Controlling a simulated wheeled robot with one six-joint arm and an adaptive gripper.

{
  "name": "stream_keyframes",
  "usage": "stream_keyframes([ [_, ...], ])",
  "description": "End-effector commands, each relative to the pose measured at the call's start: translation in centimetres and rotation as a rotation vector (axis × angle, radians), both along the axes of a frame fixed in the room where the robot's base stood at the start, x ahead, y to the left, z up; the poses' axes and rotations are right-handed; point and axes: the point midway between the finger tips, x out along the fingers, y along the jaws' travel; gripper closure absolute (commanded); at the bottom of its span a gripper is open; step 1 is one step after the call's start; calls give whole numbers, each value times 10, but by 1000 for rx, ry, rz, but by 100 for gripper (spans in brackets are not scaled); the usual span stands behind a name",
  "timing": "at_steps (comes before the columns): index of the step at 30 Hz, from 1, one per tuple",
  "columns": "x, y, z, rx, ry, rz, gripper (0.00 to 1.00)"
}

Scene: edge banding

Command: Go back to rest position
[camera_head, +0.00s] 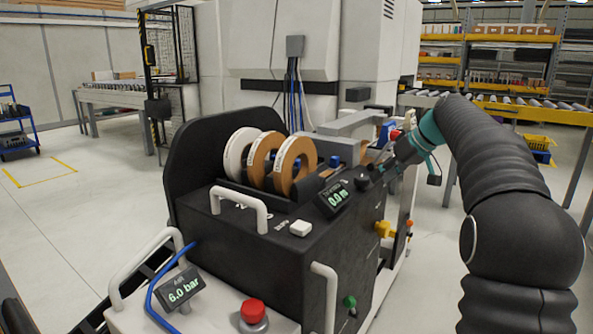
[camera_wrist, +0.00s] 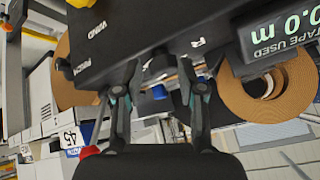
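My gripper (camera_wrist: 160,78) is open in the wrist view, its two dark fingers spread apart with nothing held between them. A black knob (camera_wrist: 159,64) on the machine panel shows between the fingertips, and whether they touch it I cannot tell. In the head view my gripper (camera_head: 382,167) is small and dark, at the right end of the black edge-banding machine (camera_head: 250,240). It is near the display reading 0.0 m (camera_head: 337,198). My arm reaches in from the right, bent over the machine's right side.
Several tape rolls (camera_head: 262,160) stand upright on the machine. White handles (camera_head: 238,207), a red button (camera_head: 253,311) and a 6.0 bar display (camera_head: 181,288) are on its front. A roller conveyor (camera_head: 520,107) runs behind my arm.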

Motion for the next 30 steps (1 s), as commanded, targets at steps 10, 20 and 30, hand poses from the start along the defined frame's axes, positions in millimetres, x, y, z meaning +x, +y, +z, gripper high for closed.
stream_keyframes([
  [10,-67,-4,-62,-38,214,-320,60],
  [20,-196,16,-108,-141,298,-556,60],
  [30,-324,36,-150,-242,260,-608,60],
])
